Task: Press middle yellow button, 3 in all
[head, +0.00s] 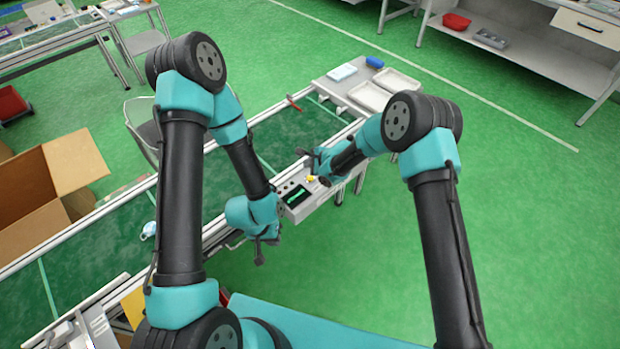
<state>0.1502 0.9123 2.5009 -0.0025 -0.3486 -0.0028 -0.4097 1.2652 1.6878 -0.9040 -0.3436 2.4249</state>
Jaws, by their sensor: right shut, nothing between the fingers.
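A grey control box (312,203) with a dark screen showing green marks (296,197) is fixed at the conveyor's near side. A small yellow button (310,179) shows on its top, partly beside my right gripper. Whether it is pressed or touched is too small to tell. My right gripper (309,160) is at the far edge of the box, close to the yellow button, and is shut with nothing held. My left gripper (261,252) hangs to the lower left of the box, apart from it. Its fingers are too small and dark to read.
A green conveyor (100,245) with metal rails runs diagonally behind the box. An open cardboard box (55,180) stands at the left. White trays (370,95) and a blue item (375,62) lie on the far table. Green floor to the right is clear.

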